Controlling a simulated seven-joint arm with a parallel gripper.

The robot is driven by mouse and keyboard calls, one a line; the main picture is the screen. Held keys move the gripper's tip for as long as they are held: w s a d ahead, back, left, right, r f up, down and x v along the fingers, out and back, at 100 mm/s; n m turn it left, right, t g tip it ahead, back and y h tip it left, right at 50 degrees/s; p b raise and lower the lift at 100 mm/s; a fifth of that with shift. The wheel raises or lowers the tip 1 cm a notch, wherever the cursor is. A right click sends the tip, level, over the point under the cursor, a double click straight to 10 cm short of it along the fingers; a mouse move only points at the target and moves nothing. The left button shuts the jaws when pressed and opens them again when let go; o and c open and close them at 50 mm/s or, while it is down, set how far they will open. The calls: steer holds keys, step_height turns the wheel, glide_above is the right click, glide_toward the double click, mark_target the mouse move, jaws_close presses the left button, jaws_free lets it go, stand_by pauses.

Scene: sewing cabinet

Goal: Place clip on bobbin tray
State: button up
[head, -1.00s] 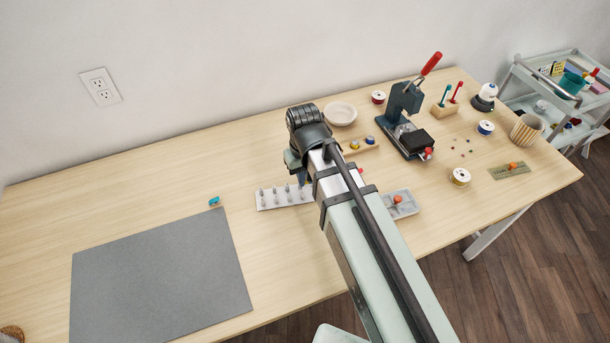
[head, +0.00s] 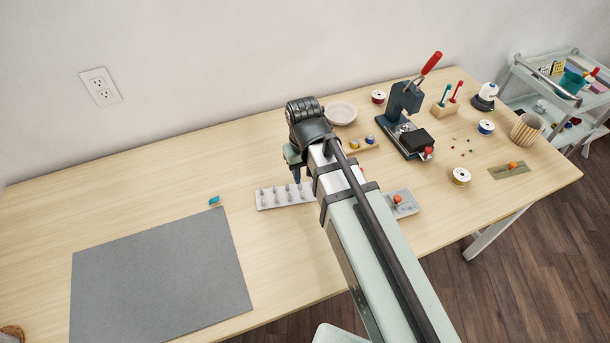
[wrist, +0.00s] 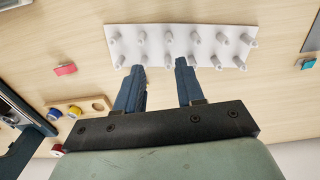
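A white tray with two rows of pegs (head: 275,205) lies on the table; it fills the top middle of the wrist view (wrist: 180,30). I cannot tell for certain that it is the bobbin tray. A small teal clip (head: 214,200) lies left of it, by the grey mat's corner; it shows at the right of the wrist view (wrist: 306,63). A small red clip-like piece (wrist: 65,69) lies on the tray's other side. My gripper (wrist: 160,72) is over the tray's edge, fingers apart with nothing between them. Its height above the tray is unclear.
A wooden holder with yellow and blue spools (head: 362,146) and a grey compartment tray (head: 408,207) are to the right. A press (head: 405,110) and a bowl (head: 341,113) stand behind. A grey mat (head: 160,275) covers the front left; the table behind it is clear.

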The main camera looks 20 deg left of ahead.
step_height(320, 180, up, 10)
steer(key=shift+r, duration=0.25)
stand_by(0.3)
steer(key=shift+s, duration=0.1)
